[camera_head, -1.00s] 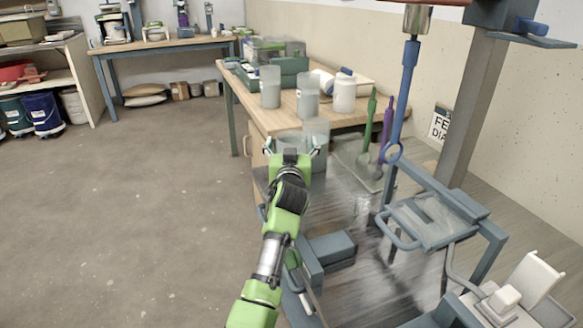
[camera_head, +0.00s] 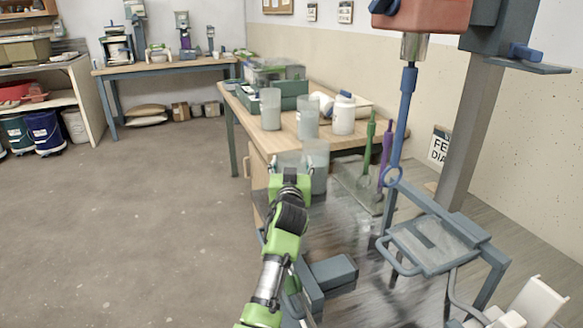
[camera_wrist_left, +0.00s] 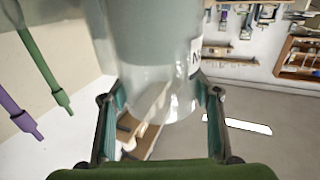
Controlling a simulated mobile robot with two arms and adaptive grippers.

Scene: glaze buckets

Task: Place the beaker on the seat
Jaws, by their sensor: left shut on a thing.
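My left gripper (camera_head: 290,168) is shut on a clear, translucent beaker (camera_wrist_left: 155,60), which stands out between its two fingers in the left wrist view. The beaker has a dark-lettered label at its right edge. A blue-grey framed platform (camera_head: 436,262) below the mixer shaft looks like the seat. It is empty and stands right of and nearer than the gripper.
More beakers (camera_head: 270,110) and a white bottle (camera_head: 344,115) stand on the wooden table. The blue mixer shaft (camera_head: 402,122) hangs above the platform. Green (camera_head: 368,148) and purple (camera_head: 385,155) tools stand left of the shaft.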

